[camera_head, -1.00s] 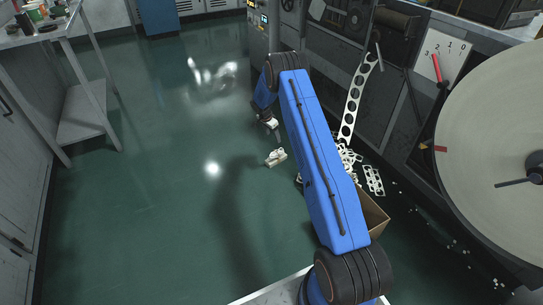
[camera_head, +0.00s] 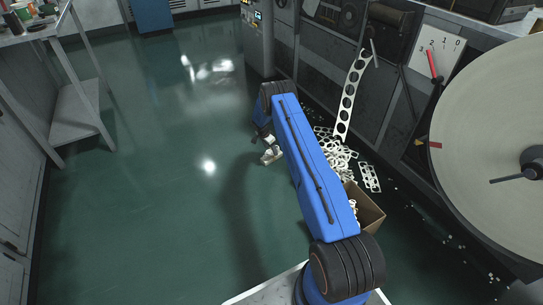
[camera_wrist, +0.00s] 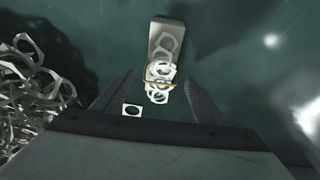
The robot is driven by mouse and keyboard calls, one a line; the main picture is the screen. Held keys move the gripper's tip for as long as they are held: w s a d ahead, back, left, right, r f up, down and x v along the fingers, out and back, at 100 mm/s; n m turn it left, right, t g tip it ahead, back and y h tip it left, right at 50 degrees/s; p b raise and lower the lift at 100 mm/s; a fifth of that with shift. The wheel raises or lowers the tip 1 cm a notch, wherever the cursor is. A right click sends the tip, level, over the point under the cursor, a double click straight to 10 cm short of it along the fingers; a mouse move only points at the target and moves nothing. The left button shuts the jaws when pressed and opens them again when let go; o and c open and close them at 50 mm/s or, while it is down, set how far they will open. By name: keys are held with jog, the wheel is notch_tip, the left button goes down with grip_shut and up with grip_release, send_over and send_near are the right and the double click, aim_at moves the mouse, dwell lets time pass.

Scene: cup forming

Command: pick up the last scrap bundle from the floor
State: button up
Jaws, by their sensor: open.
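The scrap bundle (camera_head: 271,157) lies on the green floor left of the scrap pile. In the wrist view the bundle (camera_wrist: 160,72) is a stack of pale perforated scraps with a tan band round its middle and a plain pale end pointing away. My gripper (camera_wrist: 159,80) is open, with one dark finger on each side of the bundle's near part. Whether the fingers touch it cannot be told. In the head view my gripper (camera_head: 267,143) is just above the bundle, partly hidden by my blue arm.
A loose heap of punched scraps (camera_head: 338,158) lies right of the bundle, also at the wrist view's left (camera_wrist: 28,90). A cardboard box (camera_head: 371,212) holding scraps stands nearer. A perforated strip (camera_head: 351,95) hangs from the machine. The floor to the left is clear.

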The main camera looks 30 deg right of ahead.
jog(key=shift+x, duration=3.4)
jog(key=shift+d, duration=0.15)
jog(key=c, duration=1.2)
